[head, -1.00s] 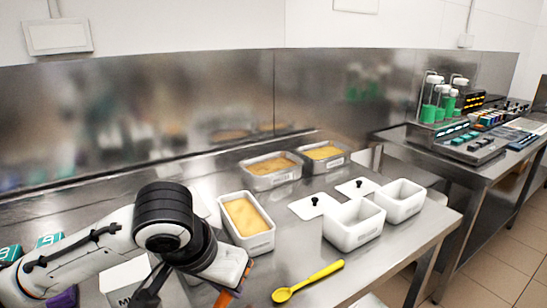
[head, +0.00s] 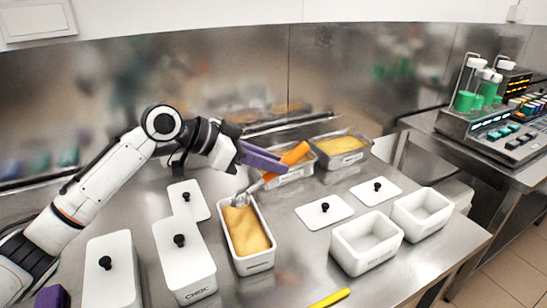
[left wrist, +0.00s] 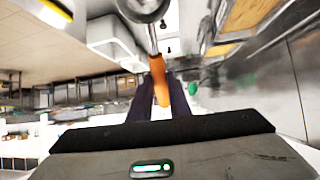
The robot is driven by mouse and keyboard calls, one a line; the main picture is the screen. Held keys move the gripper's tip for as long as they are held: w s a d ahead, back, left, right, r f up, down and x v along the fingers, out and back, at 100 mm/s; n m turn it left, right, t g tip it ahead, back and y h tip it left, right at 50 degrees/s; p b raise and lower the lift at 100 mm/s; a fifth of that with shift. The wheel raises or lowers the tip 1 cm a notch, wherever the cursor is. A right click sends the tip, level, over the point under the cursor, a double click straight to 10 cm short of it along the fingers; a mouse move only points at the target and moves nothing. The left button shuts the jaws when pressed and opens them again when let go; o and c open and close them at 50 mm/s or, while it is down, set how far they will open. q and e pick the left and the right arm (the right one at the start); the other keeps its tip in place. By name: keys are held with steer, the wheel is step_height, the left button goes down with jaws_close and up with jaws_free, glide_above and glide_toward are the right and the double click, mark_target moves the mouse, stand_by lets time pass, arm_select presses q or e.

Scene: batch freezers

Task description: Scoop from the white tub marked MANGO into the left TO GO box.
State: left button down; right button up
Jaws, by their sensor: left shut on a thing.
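My left gripper (head: 264,158) has purple fingers and is shut on the orange handle of a metal scoop (head: 288,162). It is above and behind the open white tub (head: 266,257), which holds yellow-orange filling; its front label is too small to read. The scoop's metal head (head: 241,199) is at the tub's far end, at the filling; how deep it sits is unclear. The left wrist view shows the orange handle (left wrist: 160,82) between the fingers. The left white box (head: 366,246) stands open and empty to the right of the tub.
The right box (head: 421,213) is also empty. Two lids (head: 325,209) (head: 377,188) lie behind the boxes. Lidded white tubs (head: 184,262) (head: 111,272) and another lid (head: 188,201) are left of the open tub. Steel pans (head: 341,158) stand behind.

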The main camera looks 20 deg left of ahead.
mark_target(275, 176)
arm_select(q)
steer(key=shift+f, duration=1.8)
step_height(275, 176, down, 2)
steer(key=shift+d+f+g+y, duration=0.1)
steer(key=shift+g+y, duration=0.3)
steer(key=shift+r, duration=0.8)
steer(key=shift+w+d+r+y, duration=0.25)
steer(key=shift+y, duration=0.05)
steer(key=shift+w+d+r+g+y, duration=0.1)
steer(key=shift+w+d+g+y, duration=0.4)
steer(key=shift+g+y, duration=0.4)
steer(key=shift+d+g+y, duration=0.1)
steer(key=shift+g+y, duration=0.2)
steer(key=shift+g, duration=0.1)
